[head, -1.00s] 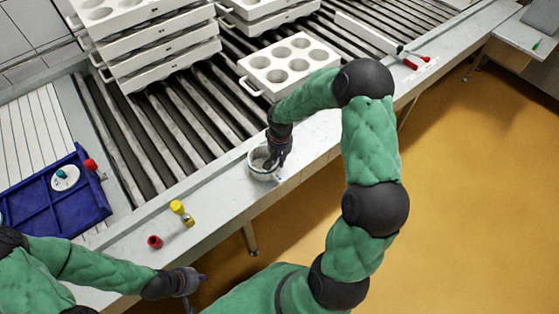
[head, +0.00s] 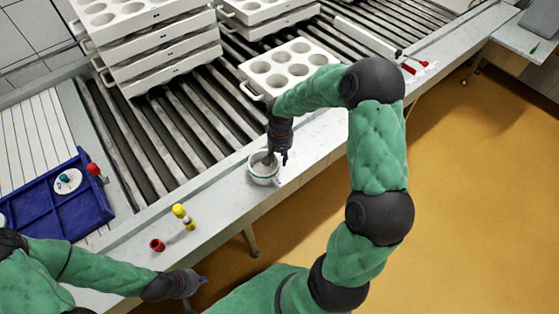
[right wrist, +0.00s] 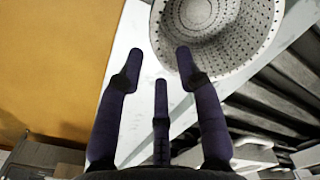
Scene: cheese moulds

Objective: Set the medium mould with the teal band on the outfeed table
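A pale perforated mould (head: 264,170) stands on the ledge along the conveyor's near side, open side up. A small bluish-teal mark shows at its lower right; a whole band cannot be made out. In the right wrist view the mould (right wrist: 222,35) lies beyond the fingertips, its holed inside showing. My right gripper (head: 277,157) hangs just above the mould's far right rim. In the right wrist view its fingers (right wrist: 158,65) are spread with nothing between them. My left gripper (head: 192,284) is low in the head view, away from the mould; its fingers are too small to read.
A white block mould (head: 258,66) with several cups sits on the rollers behind. Stacked block moulds (head: 165,60) stand at back left. A blue tray (head: 60,215), a yellow-capped item (head: 180,211) and a red piece (head: 157,245) lie left. A side table (head: 525,38) stands far right.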

